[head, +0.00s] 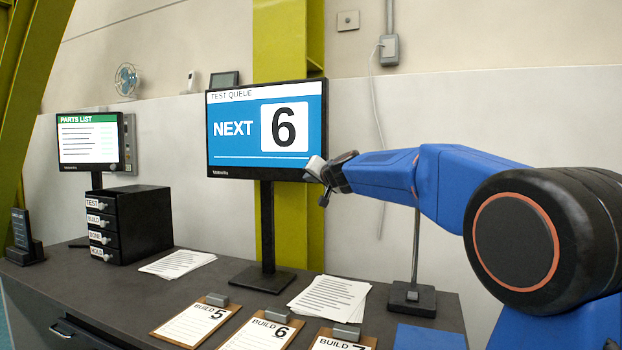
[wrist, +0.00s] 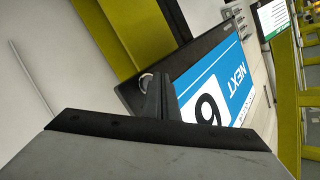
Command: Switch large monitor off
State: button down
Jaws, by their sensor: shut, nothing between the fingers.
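The large monitor (head: 240,165) stands in the middle of the desk on a black stand. Its screen is lit blue and white and reads "TEST QUEUE, NEXT 6". My gripper (head: 316,172) is shut and empty at the monitor's lower right corner, partly covering that corner. In the wrist view the monitor (wrist: 205,55) appears rotated, and the shut fingers of my gripper (wrist: 160,90) overlap its frame. A small round button (wrist: 146,78) with a light rim shows on the frame right beside the fingertips. I cannot tell whether they touch it.
A smaller lit monitor (head: 90,142) reading "PARTS LIST" stands at the left, behind a black drawer unit (head: 145,225). Clipboards (head: 195,322) and paper sheets (head: 330,298) lie on the desk. A lamp-like stand (head: 412,298) rises below my arm. A yellow post (head: 300,225) stands behind the large monitor.

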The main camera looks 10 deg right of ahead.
jog(key=shift+w+d, duration=0.15)
dwell(0.5)
jog(key=shift+w+d, duration=0.15)
jog(key=shift+w, duration=0.05)
jog(key=shift+s, duration=0.15)
dwell(0.3)
jog(key=shift+s+a, duration=0.2)
jog(key=shift+a, duration=0.1)
jog(key=shift+s, duration=0.1)
jog(key=s+a, duration=0.2)
jog(key=s, duration=0.1)
jog(key=s+a, duration=0.1)
jog(key=shift+s+a, duration=0.25)
jog(key=shift+s, duration=0.1)
dwell(0.5)
